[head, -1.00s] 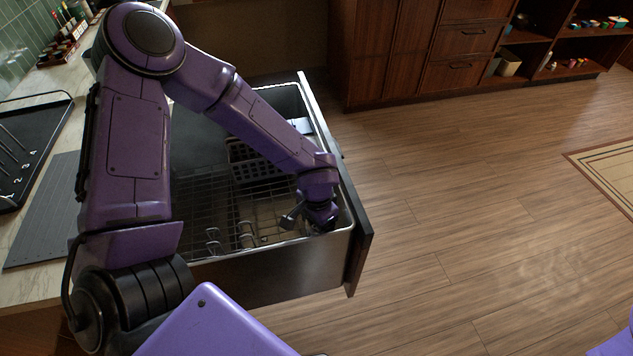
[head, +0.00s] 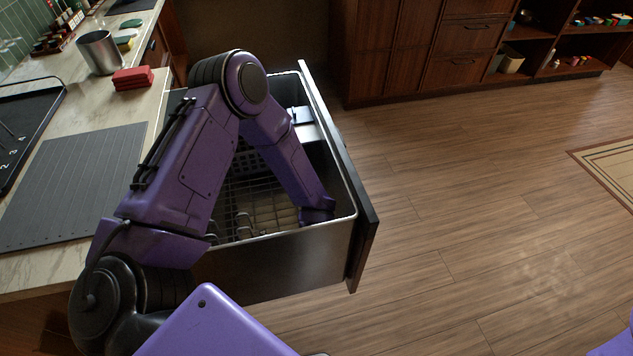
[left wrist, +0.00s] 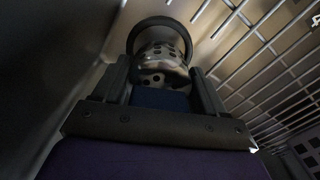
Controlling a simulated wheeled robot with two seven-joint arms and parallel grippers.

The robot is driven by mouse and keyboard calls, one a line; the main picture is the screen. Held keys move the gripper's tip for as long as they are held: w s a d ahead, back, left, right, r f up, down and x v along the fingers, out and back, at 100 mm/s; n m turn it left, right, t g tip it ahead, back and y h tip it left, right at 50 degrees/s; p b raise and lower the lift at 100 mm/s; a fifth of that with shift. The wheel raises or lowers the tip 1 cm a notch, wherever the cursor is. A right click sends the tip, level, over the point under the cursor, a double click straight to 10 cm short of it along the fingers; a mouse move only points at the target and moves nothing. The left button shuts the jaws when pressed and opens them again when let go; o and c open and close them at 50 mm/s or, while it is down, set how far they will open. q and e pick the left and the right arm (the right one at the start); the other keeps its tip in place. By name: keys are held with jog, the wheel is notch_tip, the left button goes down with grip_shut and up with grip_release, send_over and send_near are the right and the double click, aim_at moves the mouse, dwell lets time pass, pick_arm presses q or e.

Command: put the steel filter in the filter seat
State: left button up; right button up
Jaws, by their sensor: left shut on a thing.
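The steel filter (left wrist: 160,56), a shiny piece with round holes, shows in the left wrist view between the fingers of my left gripper (left wrist: 160,72), which is shut on it. A dark ring (left wrist: 163,21), apparently the filter seat, curves around the far side of the filter on the pale tub floor. I cannot tell whether the filter is inside the ring or just above it. In the head view my left arm reaches down into the right front corner of the open dishwasher drawer (head: 275,262); the gripper, filter and seat are hidden there. My right gripper is not in view.
A wire rack (left wrist: 275,60) stands close to the right of the gripper, and the tub wall (left wrist: 50,60) is close on the left. A counter (head: 125,105) with a grey mat (head: 70,185), red sponges (head: 133,78) and a steel canister (head: 99,52) lies left of the drawer.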

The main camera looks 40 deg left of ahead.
pick_arm(q)
jog(key=shift+f, duration=1.6)
jog(key=shift+f, duration=0.15)
jog(key=o, duration=1)
jog(key=shift+o, duration=0.2)
notch_tip(320, 180, up, 12)
jog(key=p, duration=0.2)
jog(key=shift+r+p, duration=0.2)
jog(key=shift+p, duration=0.15)
